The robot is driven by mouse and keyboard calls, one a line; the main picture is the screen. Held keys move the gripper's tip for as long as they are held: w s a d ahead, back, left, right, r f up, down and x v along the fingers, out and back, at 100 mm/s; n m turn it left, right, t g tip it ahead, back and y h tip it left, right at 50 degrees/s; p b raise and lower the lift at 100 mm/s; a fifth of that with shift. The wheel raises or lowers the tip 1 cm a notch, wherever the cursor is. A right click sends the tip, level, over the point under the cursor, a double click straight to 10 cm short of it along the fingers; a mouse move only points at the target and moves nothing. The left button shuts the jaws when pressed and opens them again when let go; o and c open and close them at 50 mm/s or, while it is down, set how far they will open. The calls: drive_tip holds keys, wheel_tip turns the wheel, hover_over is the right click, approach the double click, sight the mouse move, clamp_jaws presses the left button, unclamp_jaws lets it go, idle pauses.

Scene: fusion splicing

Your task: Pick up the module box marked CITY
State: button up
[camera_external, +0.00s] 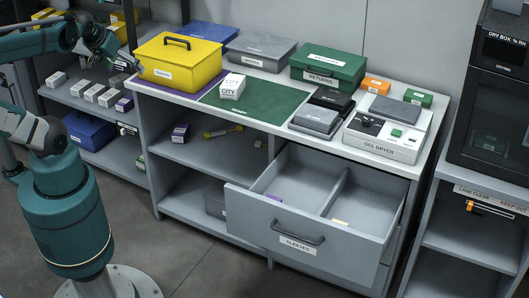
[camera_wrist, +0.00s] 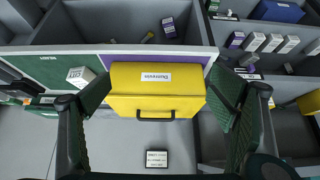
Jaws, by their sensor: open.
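The module box marked CITY (camera_external: 232,87) is a small white box standing on the green mat (camera_external: 262,110) on the bench top. In the wrist view the white box (camera_wrist: 81,76) is at the left, near my left finger. My gripper (camera_wrist: 163,98) is open and empty. Its two fingers are spread wide, with a yellow case (camera_wrist: 155,78) seen between them. In the external view my gripper (camera_external: 128,62) is left of the yellow case and apart from the CITY box; its fingers show only small there.
The yellow handled case (camera_external: 180,68) stands on a purple mat just left of the CITY box. A green RETURNS case (camera_external: 328,68), dark boxes and a gel dryer (camera_external: 384,132) stand to the right. The SLEEVES drawer (camera_external: 300,243) is pulled open below.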

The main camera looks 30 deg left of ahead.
drive_tip(key=shift+r, duration=2.55)
drive_tip(key=w+d+r+m+g+h+p, duration=0.1)
drive_tip(key=w+d+r+m+p, duration=0.1)
drive_tip(key=w+d+m+p, duration=0.3)
drive_tip(key=w+d+r+m+g+h, duration=0.1)
drive_tip(key=w+d+r, duration=0.25)
drive_tip(key=w, duration=0.35)
drive_tip(key=m+g+h+p, duration=0.2)
drive_tip(key=m+g+p, duration=0.2)
drive_tip(key=m+p, duration=0.4)
hover_over(233, 81)
drive_tip(key=a, duration=0.3)
drive_tip(key=shift+m, duration=0.7)
drive_tip(key=f, duration=1.6)
drive_tip(key=shift+s+f+b, duration=0.2)
drive_tip(key=shift+f+b, duration=0.15)
drive_tip(key=shift+f, duration=0.5)
drive_tip(key=shift+x, duration=1.3)
